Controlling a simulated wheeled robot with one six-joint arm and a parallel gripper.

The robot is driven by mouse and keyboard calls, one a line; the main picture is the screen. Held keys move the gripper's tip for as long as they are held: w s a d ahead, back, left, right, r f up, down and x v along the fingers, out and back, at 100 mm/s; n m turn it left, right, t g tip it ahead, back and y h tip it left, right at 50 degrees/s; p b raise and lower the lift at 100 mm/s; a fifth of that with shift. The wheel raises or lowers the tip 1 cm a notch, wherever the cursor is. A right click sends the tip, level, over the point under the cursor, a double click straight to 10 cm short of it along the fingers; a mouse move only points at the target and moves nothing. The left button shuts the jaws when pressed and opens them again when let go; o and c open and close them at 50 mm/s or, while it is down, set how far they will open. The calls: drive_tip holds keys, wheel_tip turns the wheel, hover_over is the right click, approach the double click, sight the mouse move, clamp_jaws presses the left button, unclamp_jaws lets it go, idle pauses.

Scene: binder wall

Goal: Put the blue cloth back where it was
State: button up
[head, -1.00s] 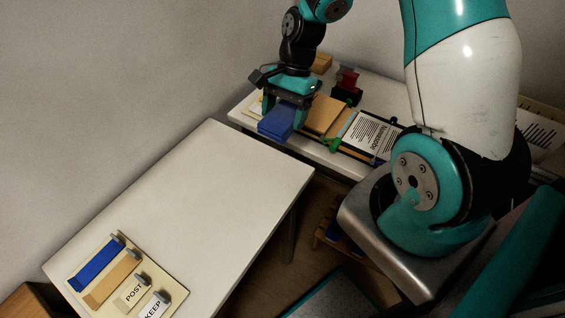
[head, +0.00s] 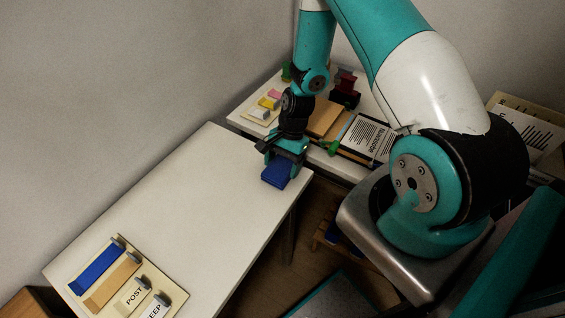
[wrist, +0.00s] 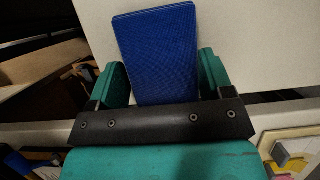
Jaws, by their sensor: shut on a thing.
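My gripper (head: 284,159) is shut on the blue cloth (head: 276,175), which looks like a flat folded rectangle. It hangs at the right far corner of the white table in the head view; I cannot tell whether it touches the top. In the wrist view the blue cloth (wrist: 157,50) sticks out between the two green fingers (wrist: 160,85), over the pale table top. A blue strip (head: 97,267) lies on the labelled board at the table's near left.
The white table (head: 190,210) is bare between that board (head: 180,290) and my gripper. The back table holds a tan box (head: 325,117), a printed notebook (head: 366,136), a dark red item (head: 345,90) and a small board with colored pieces (head: 265,110).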

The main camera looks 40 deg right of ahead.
drive_tip(key=shift+f, duration=0.15)
drive_tip(key=o, duration=0.9)
